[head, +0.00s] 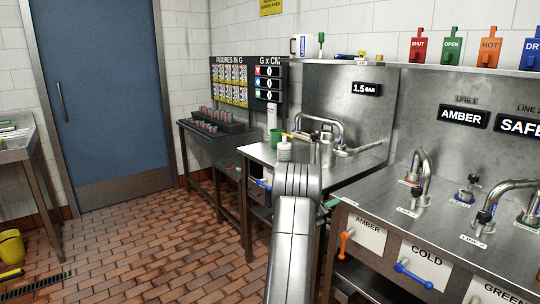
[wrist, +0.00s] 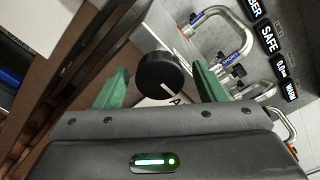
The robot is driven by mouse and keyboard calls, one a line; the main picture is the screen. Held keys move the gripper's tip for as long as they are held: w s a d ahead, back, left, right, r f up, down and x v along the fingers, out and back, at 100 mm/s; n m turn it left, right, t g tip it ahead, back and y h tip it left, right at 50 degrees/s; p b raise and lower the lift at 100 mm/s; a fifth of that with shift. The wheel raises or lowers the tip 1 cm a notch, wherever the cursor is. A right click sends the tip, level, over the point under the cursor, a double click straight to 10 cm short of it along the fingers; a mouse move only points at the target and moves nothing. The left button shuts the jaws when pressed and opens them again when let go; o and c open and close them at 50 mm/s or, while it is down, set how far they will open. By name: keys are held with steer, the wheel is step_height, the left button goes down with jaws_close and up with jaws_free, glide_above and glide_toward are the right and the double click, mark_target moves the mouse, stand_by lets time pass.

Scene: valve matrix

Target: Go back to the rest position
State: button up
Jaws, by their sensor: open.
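My gripper (wrist: 160,70) has two green fingers, spread apart, in the wrist view. A black round knob (wrist: 158,74) lies between the fingers in that picture, with space on both sides. I see no contact, but cannot judge its distance. In the head view my grey arm reaches forward to the counter, and the gripper is not clearly visible. An orange handle (head: 344,243) is on the AMBER panel (head: 368,234), right of my arm. A blue handle (head: 412,275) is on the COLD panel (head: 428,258).
Steel counters (head: 455,225) with taps stand close on the right. A dark rack table (head: 217,142) is behind. Brick floor (head: 150,250) is open on the left, with a yellow bucket (head: 11,247).

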stand_by(0.4)
steer(key=v, duration=1.4)
steer(key=x, duration=1.4)
steer(key=shift+d, duration=0.15)
steer(key=shift+w+f+m, duration=0.1)
steer(key=shift+f+m, duration=0.05)
steer(key=shift+m, duration=0.25)
steer(key=m+b, duration=0.1)
steer(key=m, duration=0.7)
steer(key=shift+m, duration=0.4)
steer(key=m+p, duration=0.2)
steer(key=m, duration=0.1)
steer(key=shift+a+r+m, duration=0.2)
steer(key=shift+m, duration=0.1)
steer(key=m+p, duration=0.2)
steer(key=m, duration=0.1)
steer(key=shift+m+p, duration=0.3)
steer(key=shift+p, duration=0.1)
steer(key=shift+m+p, duration=0.4)
steer(key=shift+m, duration=0.1)
